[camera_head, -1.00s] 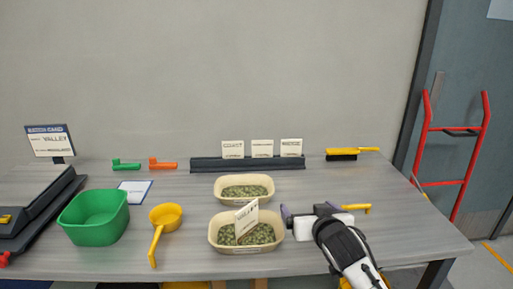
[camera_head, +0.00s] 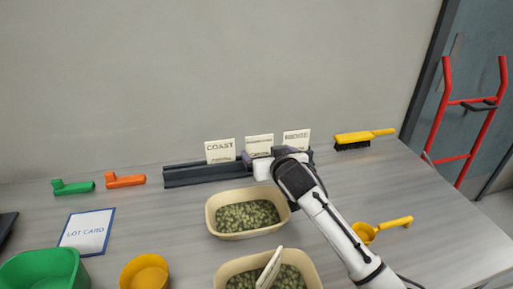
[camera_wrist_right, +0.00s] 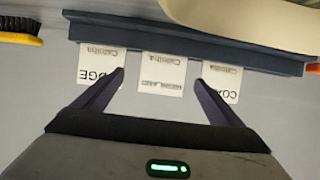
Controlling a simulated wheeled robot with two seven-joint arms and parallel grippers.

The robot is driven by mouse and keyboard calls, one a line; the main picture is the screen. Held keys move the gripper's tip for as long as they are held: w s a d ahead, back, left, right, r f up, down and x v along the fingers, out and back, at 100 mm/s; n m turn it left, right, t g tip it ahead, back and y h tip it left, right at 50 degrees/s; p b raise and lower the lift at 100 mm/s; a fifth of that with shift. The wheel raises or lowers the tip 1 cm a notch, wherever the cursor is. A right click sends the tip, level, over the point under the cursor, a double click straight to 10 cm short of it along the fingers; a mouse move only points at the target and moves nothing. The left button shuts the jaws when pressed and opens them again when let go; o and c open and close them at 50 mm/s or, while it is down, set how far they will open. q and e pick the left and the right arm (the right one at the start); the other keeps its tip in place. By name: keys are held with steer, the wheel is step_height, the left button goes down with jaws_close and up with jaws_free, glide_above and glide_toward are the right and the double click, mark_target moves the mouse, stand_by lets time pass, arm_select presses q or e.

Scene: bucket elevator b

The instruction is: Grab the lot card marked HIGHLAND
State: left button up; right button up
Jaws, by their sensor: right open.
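Three white lot cards stand in a dark rack (camera_head: 195,176) at the back of the table. The middle card (camera_head: 259,144) seems to read HIGHLAND in the right wrist view (camera_wrist_right: 162,72), where its print is upside down. The COAST card (camera_head: 220,151) is left of it in the head view, and a third card (camera_head: 296,140) is right of it. My right gripper (camera_head: 264,159) is at the rack in front of the middle card. In the wrist view its open fingers (camera_wrist_right: 160,78) point at the middle card, one on either side. My left gripper is out of view.
Two bowls of green pellets (camera_head: 210,220) (camera_head: 222,274) stand in front of the rack, the nearer one with a card in it. A yellow brush (camera_head: 365,138) lies right of the rack. A yellow scoop (camera_head: 364,232) lies beside my right arm.

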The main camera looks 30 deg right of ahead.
mark_target(260, 148)
steer(key=shift+a+x, duration=0.15)
steer(key=shift+x, duration=1.7)
steer(key=shift+a+x, duration=0.15)
steer(key=shift+x, duration=1.7)
steer(key=shift+w+r, duration=0.15)
steer(key=c, duration=1)
